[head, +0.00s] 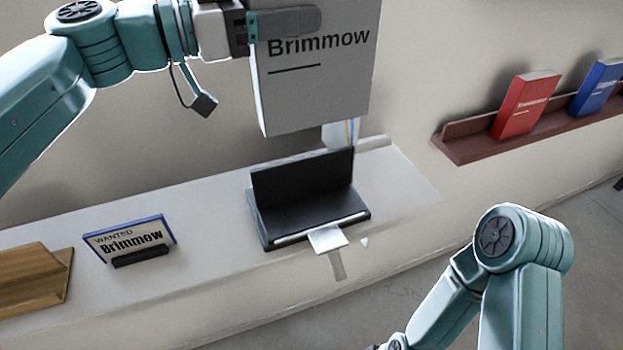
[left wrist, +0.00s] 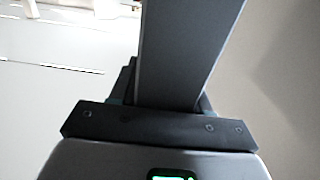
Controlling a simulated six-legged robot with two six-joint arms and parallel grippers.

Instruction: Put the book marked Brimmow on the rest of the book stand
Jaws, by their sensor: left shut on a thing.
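The grey book marked Brimmow (head: 318,85) is held upright in the air above and behind the book stand in the head view. My left gripper (head: 284,24) is shut on its upper part. In the left wrist view the book (left wrist: 185,50) stands out from between the jaws (left wrist: 165,105). The black book stand (head: 305,195) sits on the white shelf, with a tilted back and a front ledge; its rest is empty. The book's lower edge is apart from the stand. My right arm shows at the lower right, but its gripper is not in view.
The white shelf (head: 205,225) also holds a sign reading WANTED Brimmow (head: 130,240) and a wooden object (head: 35,280) at the left. A white cup with pens (head: 340,133) stands behind the stand. A dark red wall shelf (head: 470,145) holds a red book (head: 525,105) and a blue book (head: 597,88).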

